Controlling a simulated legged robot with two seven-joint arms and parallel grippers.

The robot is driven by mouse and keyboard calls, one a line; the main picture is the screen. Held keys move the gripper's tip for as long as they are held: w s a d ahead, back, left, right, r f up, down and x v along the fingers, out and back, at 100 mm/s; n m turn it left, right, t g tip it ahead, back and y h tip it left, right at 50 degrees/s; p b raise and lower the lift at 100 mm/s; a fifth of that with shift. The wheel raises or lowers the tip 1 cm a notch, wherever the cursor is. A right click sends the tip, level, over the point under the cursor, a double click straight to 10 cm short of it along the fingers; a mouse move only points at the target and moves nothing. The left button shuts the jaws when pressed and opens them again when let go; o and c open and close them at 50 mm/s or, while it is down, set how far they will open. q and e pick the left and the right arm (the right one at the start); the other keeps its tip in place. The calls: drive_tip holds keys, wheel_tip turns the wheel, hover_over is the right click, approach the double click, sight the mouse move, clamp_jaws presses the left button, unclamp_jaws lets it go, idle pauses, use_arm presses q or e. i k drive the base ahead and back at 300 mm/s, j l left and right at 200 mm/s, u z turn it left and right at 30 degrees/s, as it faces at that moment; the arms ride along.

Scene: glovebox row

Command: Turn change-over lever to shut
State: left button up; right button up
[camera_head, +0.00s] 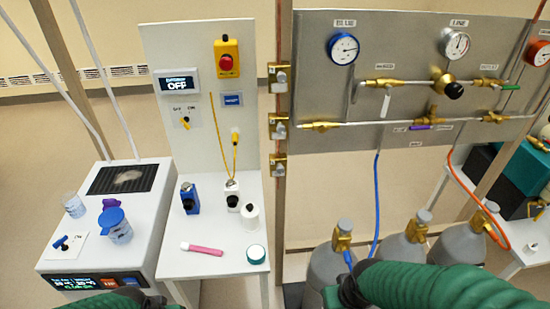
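No label that I can read says change-over, so I cannot tell which lever it is. On the steel gas panel (400,165), a white lever (385,106) hangs down from a brass valve on the upper pipe. A purple lever (420,127) lies level beside a brass fitting on the lower pipe. A green lever (510,87) lies level at the upper pipe's right end. The small labels beside them are too small to read surely. Green ribbed sleeves, which seem to be my arms, enter at the bottom edge. Neither gripper's fingers show.
Gas cylinders (329,262) with blue (377,205) and orange hoses stand below the panel. A post with brass latches (278,130) borders its left side. A white bench (220,235) holds bottles and a pink tool. A white machine (120,225) stands at left.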

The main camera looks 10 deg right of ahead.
sight(434, 127)
drive_tip(key=i+l+z, duration=0.1)
drive_tip(key=l, duration=0.3)
drive_tip(key=i+l+z, duration=0.15)
drive_tip(key=l, duration=0.25)
drive_tip(key=i+l+z, duration=0.1)
drive_tip(key=l, duration=0.3)
drive_tip(key=i+l+z, duration=0.1)
drive_tip(key=i+l, duration=0.15)
drive_tip(key=i+l+z, duration=0.1)
drive_tip(key=l, duration=0.35)
drive_tip(key=i, duration=0.05)
